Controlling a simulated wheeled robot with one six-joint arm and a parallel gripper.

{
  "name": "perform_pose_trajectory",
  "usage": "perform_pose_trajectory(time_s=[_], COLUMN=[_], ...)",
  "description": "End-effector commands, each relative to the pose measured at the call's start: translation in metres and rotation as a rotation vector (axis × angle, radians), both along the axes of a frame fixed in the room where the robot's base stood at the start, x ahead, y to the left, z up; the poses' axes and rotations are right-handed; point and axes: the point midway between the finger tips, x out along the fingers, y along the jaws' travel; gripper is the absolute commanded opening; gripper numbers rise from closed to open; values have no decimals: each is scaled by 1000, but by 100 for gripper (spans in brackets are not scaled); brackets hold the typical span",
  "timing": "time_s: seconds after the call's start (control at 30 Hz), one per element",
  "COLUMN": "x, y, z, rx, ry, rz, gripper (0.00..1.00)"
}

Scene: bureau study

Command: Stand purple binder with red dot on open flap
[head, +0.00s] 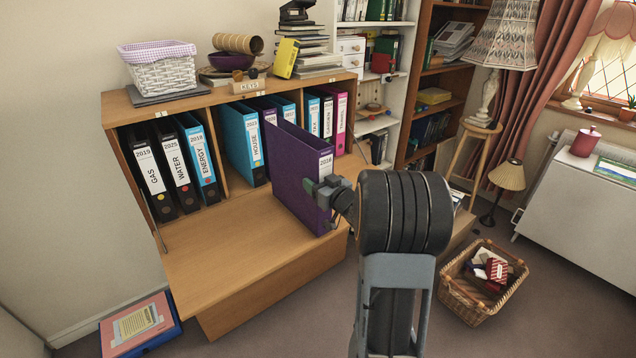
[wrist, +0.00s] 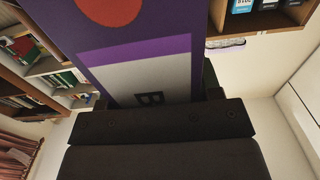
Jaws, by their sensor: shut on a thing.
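A purple binder (head: 297,175) is upright at the right part of the open wooden flap (head: 215,265), in front of the right compartment. Its label reads 2016. My gripper (head: 325,192) is shut on its spine side. The binder's bottom is close over the flap's right side; I cannot tell if it touches. In the wrist view the purple binder (wrist: 185,60) fills the middle, with a red dot (wrist: 110,8) and a pale label, between the dark jaws of my gripper (wrist: 155,97).
Black binders (head: 152,175) and blue binders (head: 242,140) stand in the cabinet, with another purple one (head: 269,118) and a pink one (head: 341,122). The flap's left and middle are clear. A wicker basket (head: 455,290) and a folder pile (head: 140,325) lie on the floor.

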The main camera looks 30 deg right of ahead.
Motion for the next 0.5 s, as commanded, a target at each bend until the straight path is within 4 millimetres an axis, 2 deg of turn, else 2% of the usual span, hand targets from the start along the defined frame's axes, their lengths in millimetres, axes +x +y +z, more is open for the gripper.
perform_pose_trajectory(time_s=[0.2,0.23,0.5], x=[0,0,0], y=[0,0,0], z=[0,-3,-2], rx=[-1,0,0], ry=[-7,1,1], rz=[1,0,0], gripper=[4,59,84])
